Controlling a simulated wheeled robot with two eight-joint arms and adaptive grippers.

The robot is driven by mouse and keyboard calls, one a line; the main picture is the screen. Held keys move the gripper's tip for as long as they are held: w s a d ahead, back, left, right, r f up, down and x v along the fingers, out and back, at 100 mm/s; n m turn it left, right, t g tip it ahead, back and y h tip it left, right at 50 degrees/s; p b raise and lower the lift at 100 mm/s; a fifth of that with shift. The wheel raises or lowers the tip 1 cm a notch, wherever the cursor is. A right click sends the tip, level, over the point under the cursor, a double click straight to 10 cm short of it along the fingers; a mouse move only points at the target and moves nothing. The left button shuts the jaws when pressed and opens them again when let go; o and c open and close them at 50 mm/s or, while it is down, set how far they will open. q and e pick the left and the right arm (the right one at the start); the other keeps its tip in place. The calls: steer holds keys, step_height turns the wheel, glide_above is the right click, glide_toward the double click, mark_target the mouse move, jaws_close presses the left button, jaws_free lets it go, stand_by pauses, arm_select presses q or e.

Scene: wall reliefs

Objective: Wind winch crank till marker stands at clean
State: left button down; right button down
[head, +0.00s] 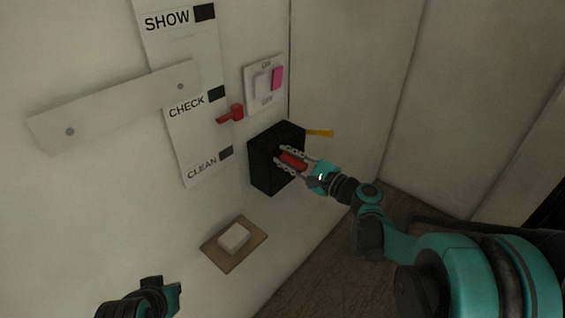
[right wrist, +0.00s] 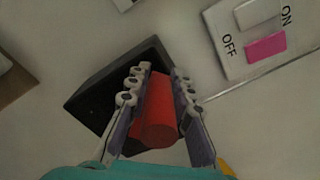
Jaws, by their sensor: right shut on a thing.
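The black winch box (head: 262,172) is on the wall right of the scale and also shows in the right wrist view (right wrist: 92,98). My right gripper (head: 287,159) is shut on the red crank handle (right wrist: 155,112), which lies between its two fingers in the right wrist view. The crank arm behind the handle is hidden. A white scale strip (head: 192,135) reads SHOW, CHECK and CLEAN from top to bottom. The red marker (head: 230,116) stands beside and slightly below CHECK, above CLEAN. My left gripper (head: 160,289) is low at the bottom left, apart from everything; its fingers are unclear.
A pale bar (head: 112,107) crosses the scale strip. An ON/OFF switch plate with a pink part (head: 277,78) is above the box. A yellow piece (head: 320,133) sticks out at the box's right. A brown plate with a white block (head: 234,238) is below.

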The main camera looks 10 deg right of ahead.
steer(key=shift+w+d+r+m, duration=0.3)
steer(key=shift+w+d+m, duration=0.45)
steer(key=shift+m, duration=0.7)
steer(key=shift+w+d+r+m, duration=0.25)
steer(key=shift+w+d+m, duration=0.25)
steer(key=shift+d+m, duration=0.65)
steer(key=shift+w+d+r+m, duration=0.3)
steer(key=shift+w+d+m, duration=0.35)
steer(key=shift+m, duration=1.05)
steer(key=c, duration=1.3)
jaws_free()
steer(key=shift+w+f, duration=0.1)
steer(key=v, duration=1.2)
